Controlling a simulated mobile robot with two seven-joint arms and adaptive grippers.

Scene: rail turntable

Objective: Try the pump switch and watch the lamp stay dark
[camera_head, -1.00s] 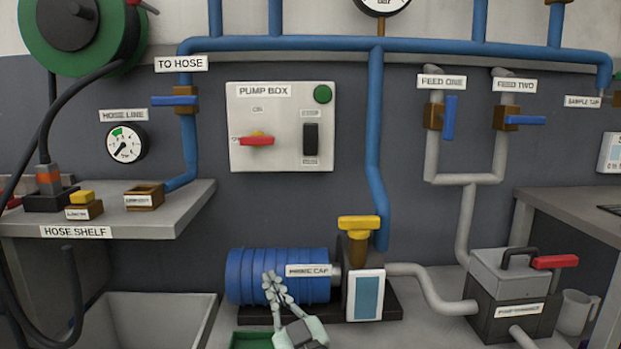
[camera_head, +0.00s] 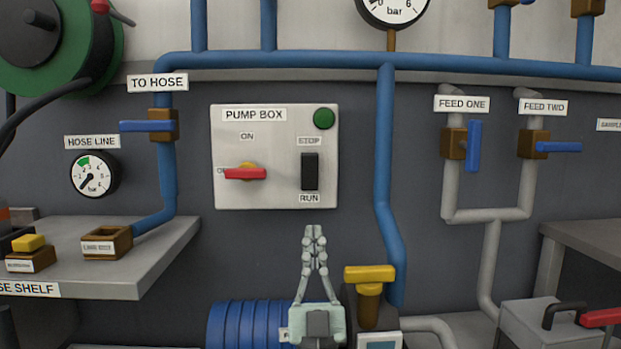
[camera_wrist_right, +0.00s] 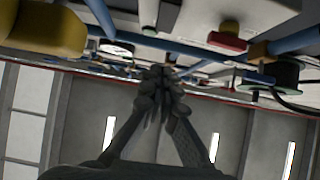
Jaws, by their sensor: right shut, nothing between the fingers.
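The pump box (camera_head: 275,190) is a pale panel on the wall in the head view. It bears a black rocker switch (camera_head: 310,171) between the labels STOP and RUN, a red handle (camera_head: 245,174) lying level below the ON label, and a round green lamp (camera_head: 324,118) at top right, which looks unlit. My right gripper (camera_head: 314,232) is shut and empty, pointing up just below the box, under the rocker switch and apart from it. In the right wrist view its fingertips (camera_wrist_right: 160,75) meet. The red handle also shows there (camera_wrist_right: 227,41). My left gripper is out of view.
The blue motor (camera_head: 250,322) and a yellow cap (camera_head: 369,273) on the pump stand close around my right gripper. The hose shelf (camera_head: 150,255) juts out at left. Blue pipes (camera_head: 385,170) run right of the box. The wall just below the box is clear.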

